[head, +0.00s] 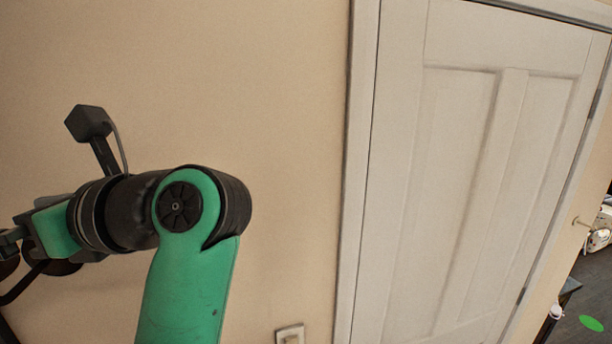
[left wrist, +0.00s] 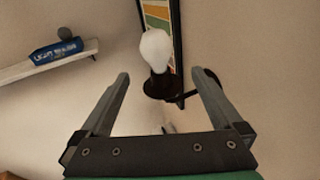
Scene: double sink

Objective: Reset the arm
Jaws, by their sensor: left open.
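My left gripper (left wrist: 160,75) shows in the left wrist view with its two grey fingers spread wide apart. It is open, and nothing is visibly held between the fingers. In the head view my green and black left arm stands in front of the wall and bends toward the left edge, where its end is only partly visible. My right gripper is in neither view.
A beige wall (head: 290,130) and a closed white door (head: 460,150) fill the head view. A wall plate (head: 290,335) is below. The left wrist view shows a white bulb-shaped object (left wrist: 155,50) on a dark base beyond the fingers, and a shelf (left wrist: 40,65) with a blue packet (left wrist: 55,48).

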